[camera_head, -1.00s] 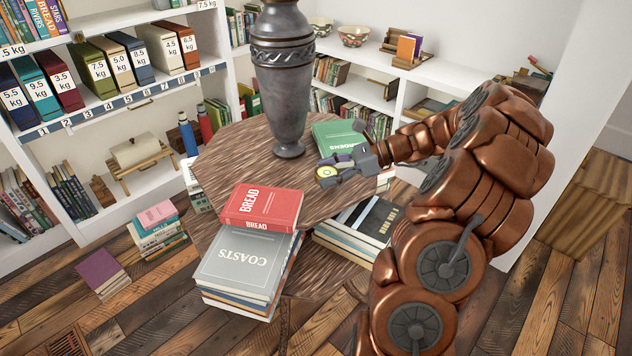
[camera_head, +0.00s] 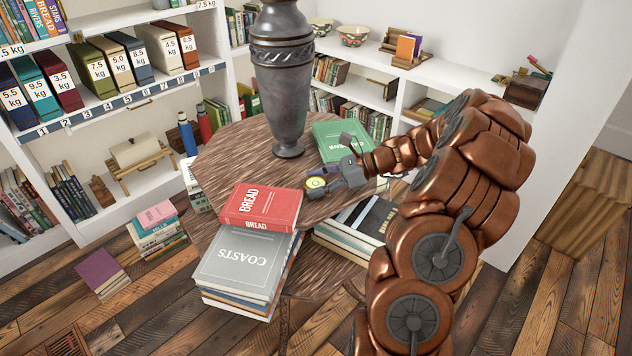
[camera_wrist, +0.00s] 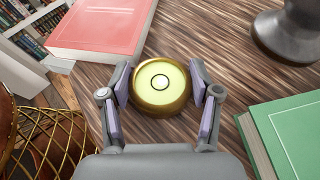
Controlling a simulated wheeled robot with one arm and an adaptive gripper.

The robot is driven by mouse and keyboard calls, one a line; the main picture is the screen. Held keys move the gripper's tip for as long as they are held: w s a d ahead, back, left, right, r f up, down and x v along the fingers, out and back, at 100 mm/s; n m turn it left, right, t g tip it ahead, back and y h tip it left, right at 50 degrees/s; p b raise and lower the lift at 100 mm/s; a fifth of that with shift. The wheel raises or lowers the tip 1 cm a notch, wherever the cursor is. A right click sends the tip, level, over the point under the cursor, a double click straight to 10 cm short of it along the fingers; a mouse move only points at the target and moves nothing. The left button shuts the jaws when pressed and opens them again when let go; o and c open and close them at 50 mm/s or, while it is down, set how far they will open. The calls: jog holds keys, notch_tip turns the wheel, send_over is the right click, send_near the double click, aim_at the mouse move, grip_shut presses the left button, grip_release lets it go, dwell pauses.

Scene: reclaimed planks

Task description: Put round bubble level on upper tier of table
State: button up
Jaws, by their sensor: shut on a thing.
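The round bubble level (camera_head: 316,183) has a brass rim and a yellow-green face; in the wrist view the level (camera_wrist: 160,86) sits between my two finger pads. My gripper (camera_head: 322,184) is shut on it, and it also shows in the wrist view (camera_wrist: 160,92). The level is over the wood-grained upper tier of the table (camera_head: 235,155), between the red book and the green book. I cannot tell whether the level touches the wood. The lower tier (camera_head: 325,275) shows beneath, bearing stacks of books.
A large dark vase (camera_head: 285,85) stands on the upper tier behind the level. A red BREAD book (camera_head: 262,205) is to the left and a green book (camera_head: 338,138) is behind. Bare wood lies between them. White shelves (camera_head: 150,200) stand around the table.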

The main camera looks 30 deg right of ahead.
jog(key=o, duration=1.2)
